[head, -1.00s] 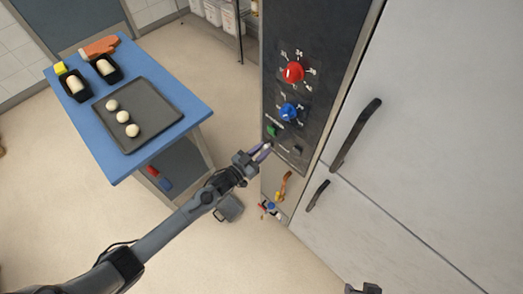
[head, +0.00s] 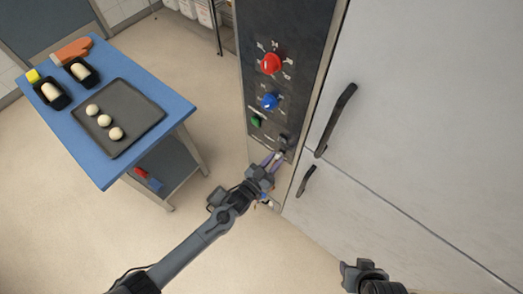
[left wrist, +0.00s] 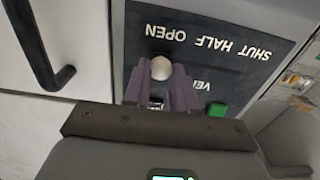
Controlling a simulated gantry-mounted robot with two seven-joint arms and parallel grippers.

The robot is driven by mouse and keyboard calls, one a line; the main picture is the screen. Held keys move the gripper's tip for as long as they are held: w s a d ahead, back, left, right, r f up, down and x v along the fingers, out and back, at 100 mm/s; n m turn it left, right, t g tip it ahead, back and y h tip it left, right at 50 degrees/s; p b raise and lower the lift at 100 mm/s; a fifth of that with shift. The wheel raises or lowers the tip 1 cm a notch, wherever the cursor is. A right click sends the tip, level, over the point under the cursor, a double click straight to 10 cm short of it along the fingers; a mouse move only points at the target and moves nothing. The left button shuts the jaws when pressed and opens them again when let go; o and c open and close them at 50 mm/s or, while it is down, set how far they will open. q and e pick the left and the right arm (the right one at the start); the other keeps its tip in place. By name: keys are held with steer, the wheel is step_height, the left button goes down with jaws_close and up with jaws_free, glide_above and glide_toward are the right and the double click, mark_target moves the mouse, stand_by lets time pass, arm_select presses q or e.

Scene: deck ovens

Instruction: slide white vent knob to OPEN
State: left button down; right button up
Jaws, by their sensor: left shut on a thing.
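The white vent knob (left wrist: 161,68) is a round-ended knob on the dark vent panel (left wrist: 220,75). In the left wrist view the lettering is upside down, and the knob stands beside the word OPEN, away from HALF and SHUT. My left gripper (left wrist: 162,88) has its purple fingers on either side of the knob, shut on it. In the head view my left gripper (head: 275,159) is at the lower part of the oven panel, and its fingers largely hide the knob. My right gripper (head: 364,270) is at the bottom edge, away from the panel; its jaws are unclear.
Red (head: 271,63), blue (head: 270,101) and green (head: 256,121) controls sit above on the oven panel. Door handles (head: 335,120) stick out to the right. A blue table (head: 178,104) with a tray of dough balls stands at left. Open floor lies between.

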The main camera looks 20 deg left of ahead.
arm_select(q)
steer(key=shift+s+d, duration=0.1)
steer(key=shift+d, duration=0.15)
steer(key=c, duration=0.9)
jaws_free()
steer(key=shift+s+a, duration=0.15)
steer(key=shift+s, duration=0.1)
steer(key=shift+b+v, duration=0.35)
steer(key=shift+v, duration=4.8)
